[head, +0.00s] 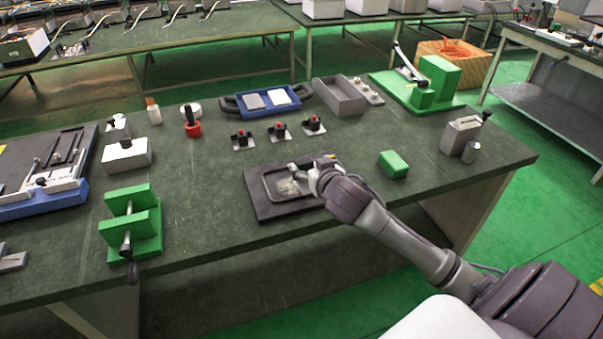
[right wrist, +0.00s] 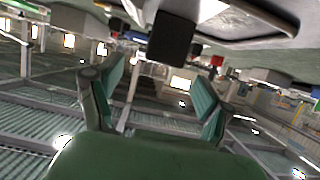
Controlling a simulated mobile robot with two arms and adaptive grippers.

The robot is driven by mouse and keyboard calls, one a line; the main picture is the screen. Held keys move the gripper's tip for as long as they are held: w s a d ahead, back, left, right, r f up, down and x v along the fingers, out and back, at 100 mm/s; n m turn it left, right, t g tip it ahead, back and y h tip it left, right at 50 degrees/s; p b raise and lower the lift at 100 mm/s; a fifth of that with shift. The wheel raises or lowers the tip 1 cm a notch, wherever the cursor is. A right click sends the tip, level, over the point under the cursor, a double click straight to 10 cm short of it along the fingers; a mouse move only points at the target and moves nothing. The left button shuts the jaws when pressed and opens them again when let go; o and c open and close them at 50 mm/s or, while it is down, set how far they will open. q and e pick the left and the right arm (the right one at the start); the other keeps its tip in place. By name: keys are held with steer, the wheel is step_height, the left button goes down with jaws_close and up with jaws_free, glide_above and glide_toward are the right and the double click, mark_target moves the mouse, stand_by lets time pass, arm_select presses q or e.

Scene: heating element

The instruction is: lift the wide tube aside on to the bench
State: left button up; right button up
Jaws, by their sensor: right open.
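My right gripper (head: 306,174) reaches in over a dark plate with a metal-rimmed tray (head: 268,207) near the bench's front edge. Its fingers are apart in the right wrist view (right wrist: 158,76), with nothing seen between them. A dark block (right wrist: 172,38) shows ahead of the fingers, close to the tray rim (right wrist: 262,38). I cannot tell for certain which thing is the wide tube; the gripper and wrist hide part of the plate. A white ring-shaped piece (head: 191,109) stands at the back of the bench, beside a red and black piece (head: 193,129). My left gripper is not in view.
A green block (head: 394,164) lies right of my wrist. A green clamp-like fixture (head: 131,228) stands front left. Several small red-and-black switches, a blue tray (head: 240,109) and a grey bin (head: 338,96) are behind. Bare bench (head: 215,190) lies left of the plate.

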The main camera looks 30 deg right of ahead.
mark_target(304, 162)
steer(key=x, duration=0.5)
steer(key=shift+s+a+f+p, duration=0.1)
steer(key=shift+a+f+p, duration=0.1)
steer(key=shift+p, duration=0.1)
steer(key=shift+s, duration=0.1)
steer(key=shift+c, duration=1.1)
steer(key=shift+r, duration=0.1)
jaws_close()
